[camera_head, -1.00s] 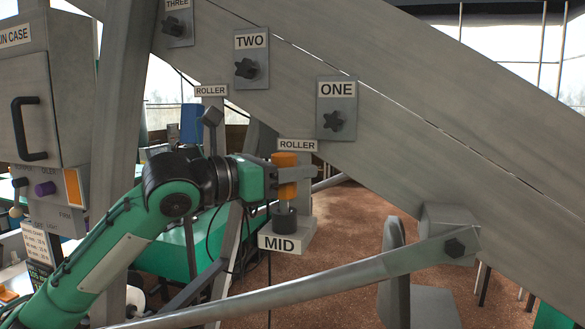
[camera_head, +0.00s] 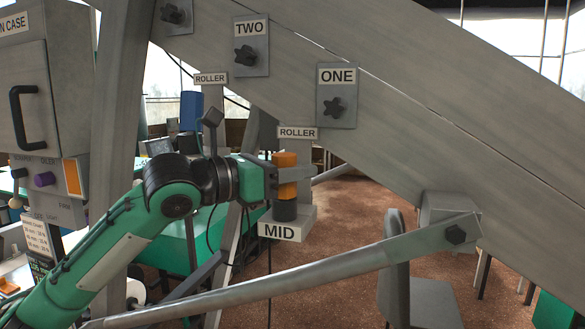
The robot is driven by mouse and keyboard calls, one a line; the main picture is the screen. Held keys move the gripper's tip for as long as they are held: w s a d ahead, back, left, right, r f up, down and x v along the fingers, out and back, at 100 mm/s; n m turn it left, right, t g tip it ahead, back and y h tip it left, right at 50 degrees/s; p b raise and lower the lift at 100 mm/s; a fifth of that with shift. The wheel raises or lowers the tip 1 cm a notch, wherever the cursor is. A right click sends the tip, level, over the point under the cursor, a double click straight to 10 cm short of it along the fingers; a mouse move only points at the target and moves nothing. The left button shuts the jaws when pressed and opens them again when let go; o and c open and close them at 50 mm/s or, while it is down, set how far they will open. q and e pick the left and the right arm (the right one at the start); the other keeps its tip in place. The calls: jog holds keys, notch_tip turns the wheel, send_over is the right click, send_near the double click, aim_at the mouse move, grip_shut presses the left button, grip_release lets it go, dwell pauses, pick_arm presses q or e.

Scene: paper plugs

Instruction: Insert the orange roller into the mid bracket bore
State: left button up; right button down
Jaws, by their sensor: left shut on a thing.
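The orange roller (camera_head: 285,160) is upright in my left gripper (camera_head: 285,175), whose grey fingers are shut around its middle. An orange band shows above the fingers and another below them. The roller's lower end meets the dark bore collar (camera_head: 284,211) on the mid bracket (camera_head: 308,216), which bears a MID label. How deep the roller sits in the collar cannot be told from here. My green left arm comes in from the lower left. My right gripper is not in view.
A large grey sloping beam (camera_head: 420,125) with plates marked ONE (camera_head: 336,98) and TWO (camera_head: 249,45) crosses above. A grey bar (camera_head: 330,278) runs across the front. A grey case (camera_head: 30,100) stands at left.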

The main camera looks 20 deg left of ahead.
pick_arm(q)
jog(key=o, duration=1.1)
jog(key=shift+s+a+f, duration=0.1)
jog(key=shift+s+a, duration=0.15)
jog(key=b+v, duration=0.6)
jog(key=v, duration=0.7)
jog(key=shift+r, duration=0.2)
jog(key=shift+s, duration=0.1)
